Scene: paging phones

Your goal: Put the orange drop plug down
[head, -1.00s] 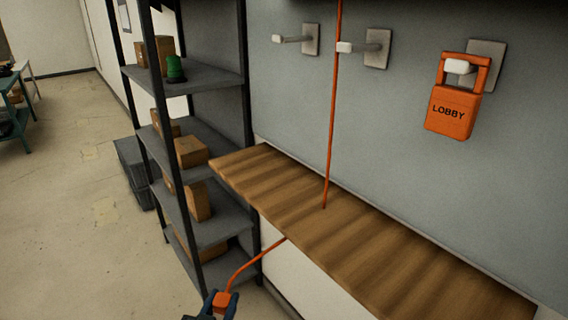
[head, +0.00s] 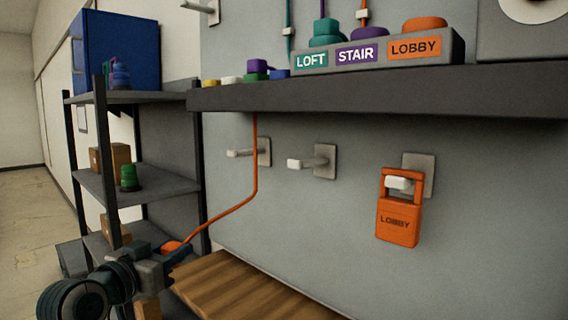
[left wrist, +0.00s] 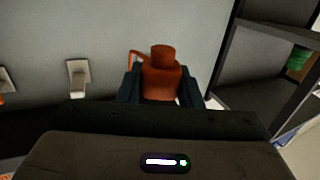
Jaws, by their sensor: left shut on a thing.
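The orange drop plug (head: 171,247) is at the end of an orange cord (head: 236,204) in the head view. My left gripper (head: 176,251) is shut on it, above the left end of the wooden shelf and beside the metal rack. In the left wrist view the plug (left wrist: 162,80) sits between the two dark fingers. The cord runs from the plug up to the dark upper ledge. My right gripper is in neither view.
The wooden shelf (head: 238,290) is bare where it shows. An orange LOBBY handset (head: 398,222) hangs on a wall hook; two other hooks are empty. The dark ledge (head: 380,97) carries LOFT, STAIR and LOBBY buttons. A metal rack (head: 150,187) stands at left.

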